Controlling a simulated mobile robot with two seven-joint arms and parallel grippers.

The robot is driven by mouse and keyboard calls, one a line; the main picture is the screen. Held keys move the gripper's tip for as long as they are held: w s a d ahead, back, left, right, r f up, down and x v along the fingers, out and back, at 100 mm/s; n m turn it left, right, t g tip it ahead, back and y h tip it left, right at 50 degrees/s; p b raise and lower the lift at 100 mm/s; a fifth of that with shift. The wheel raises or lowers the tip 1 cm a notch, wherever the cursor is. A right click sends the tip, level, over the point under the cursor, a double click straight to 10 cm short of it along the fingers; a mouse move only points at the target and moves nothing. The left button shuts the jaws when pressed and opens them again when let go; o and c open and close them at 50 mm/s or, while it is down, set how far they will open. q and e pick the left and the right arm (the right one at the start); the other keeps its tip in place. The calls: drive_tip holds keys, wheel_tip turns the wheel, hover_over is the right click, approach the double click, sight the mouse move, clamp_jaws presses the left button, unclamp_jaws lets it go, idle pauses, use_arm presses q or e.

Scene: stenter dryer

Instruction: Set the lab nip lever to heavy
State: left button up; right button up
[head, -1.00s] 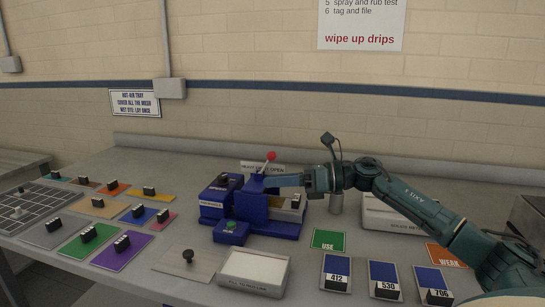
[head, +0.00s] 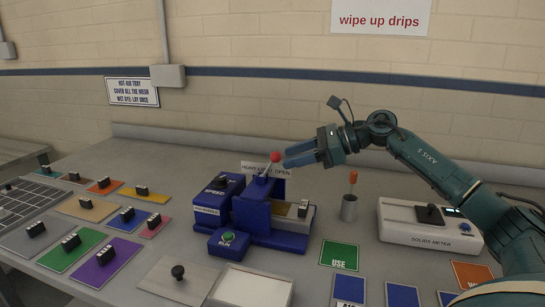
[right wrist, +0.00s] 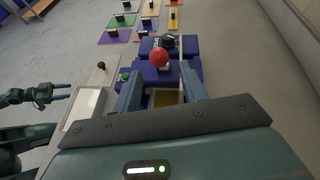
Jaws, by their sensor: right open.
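The lab nip lever's red ball knob (head: 275,157) sits on a thin stem that leans right from the top of the blue nip unit (head: 252,212). Behind it a small sign (head: 253,166) reads heavy, light, open, partly covered by the knob. My right gripper (head: 288,157) is open, its fingertips just right of the knob; contact cannot be told. In the right wrist view the knob (right wrist: 159,57) shows centred between and beyond the two open fingers. My left gripper (right wrist: 62,92) shows at the left of that view, fingers apart and empty.
A speed box (head: 219,193) and a green run button (head: 228,238) adjoin the nip unit. A metal cup with an orange-topped tool (head: 349,207) and a solids meter (head: 430,227) stand to the right. Coloured sample cards (head: 107,257) lie at left. A white tray (head: 250,288) is in front.

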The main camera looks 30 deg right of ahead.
sight(273, 158)
drive_tip(key=p+x, duration=0.1)
drive_tip(key=x, duration=0.5)
drive_tip(key=shift+d, duration=0.1)
drive_tip(key=shift+c, duration=0.3)
clamp_jaws()
